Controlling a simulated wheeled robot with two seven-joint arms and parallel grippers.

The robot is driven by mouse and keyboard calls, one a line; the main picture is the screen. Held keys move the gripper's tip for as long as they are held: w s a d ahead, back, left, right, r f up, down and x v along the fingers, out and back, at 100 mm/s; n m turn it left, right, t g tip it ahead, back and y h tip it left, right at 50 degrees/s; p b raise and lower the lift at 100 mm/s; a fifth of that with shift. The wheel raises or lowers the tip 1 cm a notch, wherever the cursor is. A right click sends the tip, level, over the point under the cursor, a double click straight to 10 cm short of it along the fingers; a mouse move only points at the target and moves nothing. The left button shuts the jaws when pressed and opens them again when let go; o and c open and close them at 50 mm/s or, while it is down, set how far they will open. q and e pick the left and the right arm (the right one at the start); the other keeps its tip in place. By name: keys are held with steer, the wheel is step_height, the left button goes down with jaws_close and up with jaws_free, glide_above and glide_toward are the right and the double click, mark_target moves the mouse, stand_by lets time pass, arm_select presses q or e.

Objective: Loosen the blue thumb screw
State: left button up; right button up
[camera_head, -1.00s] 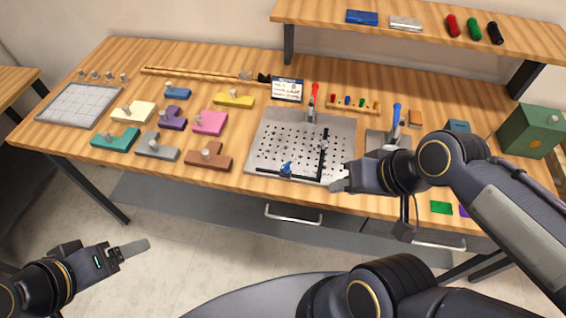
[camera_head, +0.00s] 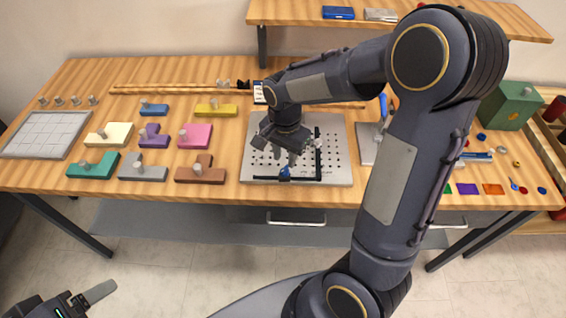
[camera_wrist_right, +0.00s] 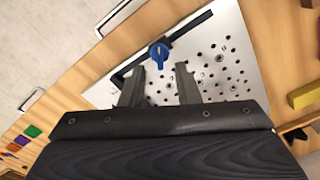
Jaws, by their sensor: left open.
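The blue thumb screw (camera_head: 286,172) stands on the black bar at the front edge of the perforated metal plate (camera_head: 337,150). It also shows in the right wrist view (camera_wrist_right: 159,51), just beyond my fingertips and roughly centred between them. My right gripper (camera_head: 285,158) is above the plate, pointing down, close behind the screw. In the right wrist view its two fingers (camera_wrist_right: 160,75) are apart with nothing between them. I cannot tell the exact height gap to the screw. My left gripper (camera_head: 98,293) is low at the left, open, away from the table.
Several coloured blocks with pegs, such as the brown block (camera_head: 203,170), lie left of the plate. A white grid tray (camera_head: 45,134) is at far left. A green box (camera_head: 510,105) stands at right. My right arm hides part of the bench behind the plate.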

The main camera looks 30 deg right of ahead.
mark_target(285, 168)
steer(key=shift+f, duration=1.85)
jaws_close()
